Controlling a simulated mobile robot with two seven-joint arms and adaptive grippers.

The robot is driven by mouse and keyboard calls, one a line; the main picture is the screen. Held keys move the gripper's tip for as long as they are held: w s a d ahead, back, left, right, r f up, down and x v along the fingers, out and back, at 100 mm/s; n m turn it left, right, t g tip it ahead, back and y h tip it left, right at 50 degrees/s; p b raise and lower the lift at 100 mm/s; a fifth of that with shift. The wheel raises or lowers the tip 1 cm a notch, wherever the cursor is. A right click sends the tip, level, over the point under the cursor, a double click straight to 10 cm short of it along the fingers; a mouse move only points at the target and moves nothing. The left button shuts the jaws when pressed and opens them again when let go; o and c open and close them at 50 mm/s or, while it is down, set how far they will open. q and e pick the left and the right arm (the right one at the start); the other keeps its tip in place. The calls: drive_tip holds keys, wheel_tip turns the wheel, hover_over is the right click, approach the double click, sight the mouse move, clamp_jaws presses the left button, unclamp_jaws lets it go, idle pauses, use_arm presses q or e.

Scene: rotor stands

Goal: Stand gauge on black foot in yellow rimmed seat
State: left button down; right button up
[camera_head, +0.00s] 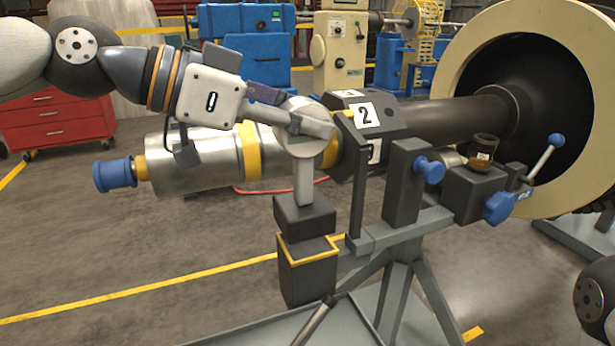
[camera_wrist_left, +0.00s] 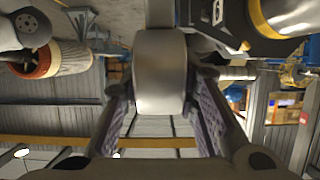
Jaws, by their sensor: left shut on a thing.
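The gauge (camera_head: 304,183) has a pale round head, a grey stem and a black block foot (camera_head: 305,217). It is upright. My left gripper (camera_head: 312,122) is shut on its head, which also shows between the fingers in the left wrist view (camera_wrist_left: 160,75). The yellow rimmed seat (camera_head: 308,257) is a dark block with a yellow edge. The foot is directly over the seat and overlaps its back rim in the head view. I cannot tell if the foot touches the seat or hangs just above it. My right gripper is out of view.
A silver cylinder (camera_head: 195,163) with a blue end knob lies behind the gauge. A dark bracket with a "2" label (camera_head: 366,114) and a grey stand (camera_head: 402,190) are close on the right. A small jar (camera_head: 483,150) stands on a block farther right.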

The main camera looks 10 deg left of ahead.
use_arm(q)
drive_tip(key=w+a+f+b, duration=0.1)
drive_tip(key=w+f+b, duration=0.1)
drive_tip(key=w+f, duration=0.6)
drive_tip(key=shift+w+a+f+b, duration=0.2)
drive_tip(key=shift+f+b, duration=0.15)
drive_tip(key=shift+f, duration=0.75)
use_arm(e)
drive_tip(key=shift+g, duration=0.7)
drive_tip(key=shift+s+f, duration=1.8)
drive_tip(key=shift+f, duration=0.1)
use_arm(q)
drive_tip(key=shift+f, duration=0.15)
drive_tip(key=c, duration=1.7)
unclamp_jaws()
drive_tip(key=shift+s+f, duration=0.1)
drive_tip(key=shift+f, duration=0.1)
drive_tip(key=o, duration=0.5)
drive_tip(key=shift+c, duration=0.2)
